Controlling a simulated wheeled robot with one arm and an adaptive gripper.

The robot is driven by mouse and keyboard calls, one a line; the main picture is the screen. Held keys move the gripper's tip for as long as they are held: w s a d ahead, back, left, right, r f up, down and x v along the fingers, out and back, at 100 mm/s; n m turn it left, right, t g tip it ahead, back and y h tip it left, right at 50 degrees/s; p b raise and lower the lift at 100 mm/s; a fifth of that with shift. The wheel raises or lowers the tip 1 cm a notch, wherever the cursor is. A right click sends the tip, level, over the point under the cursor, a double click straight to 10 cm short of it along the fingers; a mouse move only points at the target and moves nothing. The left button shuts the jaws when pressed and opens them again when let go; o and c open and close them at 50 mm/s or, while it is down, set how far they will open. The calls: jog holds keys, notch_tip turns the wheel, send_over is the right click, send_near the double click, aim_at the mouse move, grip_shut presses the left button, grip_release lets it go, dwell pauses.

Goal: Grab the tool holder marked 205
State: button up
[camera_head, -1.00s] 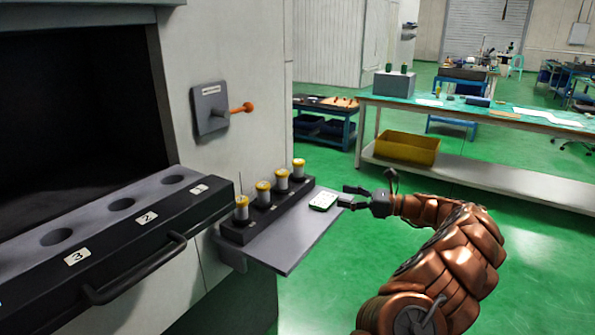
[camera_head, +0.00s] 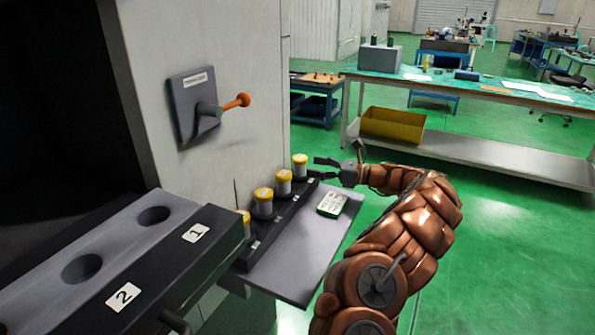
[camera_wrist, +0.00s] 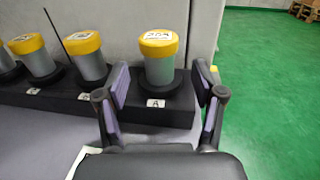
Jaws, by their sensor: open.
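Several grey tool holders with yellow caps stand upright in a dark rack (camera_head: 284,216) on a grey shelf. The far end holder (camera_head: 300,168) has a label on its cap, too small to read surely. In the wrist view this holder (camera_wrist: 160,68) stands in the place marked A. My gripper (camera_head: 318,168) is open, just right of this holder in the head view. In the wrist view my gripper (camera_wrist: 162,82) has one finger on each side of the holder, with gaps showing and the holder beyond the palm.
A white and green card or device (camera_head: 333,204) lies on the grey shelf (camera_head: 300,262). A machine drawer with numbered holes (camera_head: 82,267) is at left. A lever with an orange knob (camera_head: 240,101) sticks out above the rack. Green floor is free at right.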

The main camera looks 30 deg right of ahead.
aim_at(301, 164)
jog(key=shift+x, duration=2.6)
jog(key=shift+f, duration=0.1)
jog(key=shift+c, duration=0.4)
grip_shut()
